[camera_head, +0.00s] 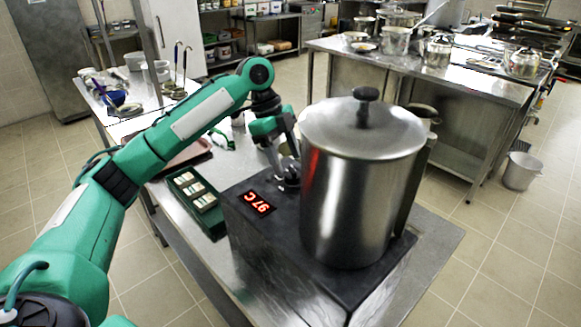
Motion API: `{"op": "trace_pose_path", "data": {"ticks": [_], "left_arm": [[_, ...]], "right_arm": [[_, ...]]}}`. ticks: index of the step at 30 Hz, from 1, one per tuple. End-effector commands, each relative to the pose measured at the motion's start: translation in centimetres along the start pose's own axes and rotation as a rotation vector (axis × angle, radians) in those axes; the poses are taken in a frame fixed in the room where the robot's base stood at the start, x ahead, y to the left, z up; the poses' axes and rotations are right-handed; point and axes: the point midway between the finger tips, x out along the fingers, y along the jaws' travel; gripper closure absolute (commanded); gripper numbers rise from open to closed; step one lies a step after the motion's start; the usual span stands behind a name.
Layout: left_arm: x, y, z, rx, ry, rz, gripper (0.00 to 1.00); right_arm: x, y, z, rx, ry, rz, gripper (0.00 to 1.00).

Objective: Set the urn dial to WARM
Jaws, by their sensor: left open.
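The urn (350,190) is a tall steel pot with a black-knobbed lid. It stands on a dark base (270,240) whose red display (257,204) reads 97C. My left gripper (286,170) points down at the base's top, close against the urn's left side and behind the display. It is open. A dark round part (288,184) shows just under the fingers and may be the dial. Its marks and setting are too small to read, and I cannot tell whether the fingers touch it. My right gripper is out of view.
A green tray (195,203) with small labelled packs lies left of the base, with a dark-rimmed tray (183,158) behind it. Ladles and bowls stand on the far left end. A steel table (430,75) with pots is behind, and a bucket (521,170) is on the floor.

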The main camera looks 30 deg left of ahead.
Motion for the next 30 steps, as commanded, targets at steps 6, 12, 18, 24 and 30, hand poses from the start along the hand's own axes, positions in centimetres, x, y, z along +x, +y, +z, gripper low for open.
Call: {"op": "trace_pose_path", "data": {"ticks": [6, 12, 18, 24, 30], "left_arm": [[2.9, 0.0, 0.0, 0.0, 0.0, 0.001, 0.41], [3.8, 0.0, 0.0, 0.001, 0.0, 0.001, 0.41], [3.8, 0.0, 0.0, 0.001, 0.0, 0.0, 0.41], [3.7, 0.0, 0.0, 0.001, 0.0, 0.0, 0.79], [3.7, 0.0, 0.0, -0.003, 0.0, -0.001, 0.85]], "right_arm": [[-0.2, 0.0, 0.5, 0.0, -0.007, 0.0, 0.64], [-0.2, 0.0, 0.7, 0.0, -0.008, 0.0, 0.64], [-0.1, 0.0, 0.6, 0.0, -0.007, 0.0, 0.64], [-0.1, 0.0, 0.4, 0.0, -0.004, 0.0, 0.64], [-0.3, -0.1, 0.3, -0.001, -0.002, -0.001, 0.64]]}}
